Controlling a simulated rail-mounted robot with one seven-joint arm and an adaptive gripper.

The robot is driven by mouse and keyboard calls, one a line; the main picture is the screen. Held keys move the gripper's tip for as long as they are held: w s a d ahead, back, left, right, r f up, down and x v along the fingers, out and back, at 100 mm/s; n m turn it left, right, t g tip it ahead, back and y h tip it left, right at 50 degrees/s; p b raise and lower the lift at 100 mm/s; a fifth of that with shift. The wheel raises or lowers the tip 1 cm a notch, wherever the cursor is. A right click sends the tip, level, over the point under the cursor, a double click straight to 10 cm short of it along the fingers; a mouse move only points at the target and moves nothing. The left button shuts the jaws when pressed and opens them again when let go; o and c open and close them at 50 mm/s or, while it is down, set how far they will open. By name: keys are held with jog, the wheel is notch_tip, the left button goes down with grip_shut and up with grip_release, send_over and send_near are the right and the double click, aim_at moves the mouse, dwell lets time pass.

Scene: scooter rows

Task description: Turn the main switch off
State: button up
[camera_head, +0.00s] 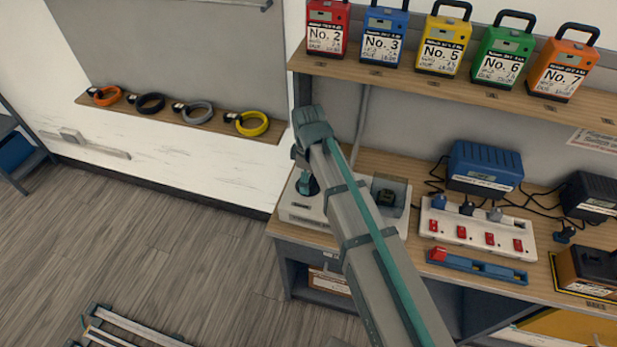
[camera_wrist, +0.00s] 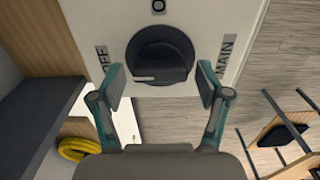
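The main switch is a round black knob (camera_wrist: 160,55) on a white panel (camera_wrist: 85,18) in the wrist view. The panel carries the labels OFF, O and MAIN. A short white mark on the knob lies at its left side. My gripper (camera_wrist: 160,80) is open, with one finger on each side of the knob; I cannot tell whether they touch it. In the head view my gripper (camera_head: 308,184) is over the white switch box (camera_head: 300,212) at the bench's left end. My arm hides part of this box, and the knob is not clear there.
Beside my arm is a clear-covered box (camera_head: 389,195). A white power strip (camera_head: 477,231) with red switches, a blue charger (camera_head: 484,168) and a blue tray (camera_head: 476,267) stand to the right. Above hangs a shelf (camera_head: 440,83) of numbered packs. Floor at left is mostly free.

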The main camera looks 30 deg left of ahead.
dwell(0.3)
notch_tip(320, 180, up, 12)
dwell(0.6)
dwell(0.3)
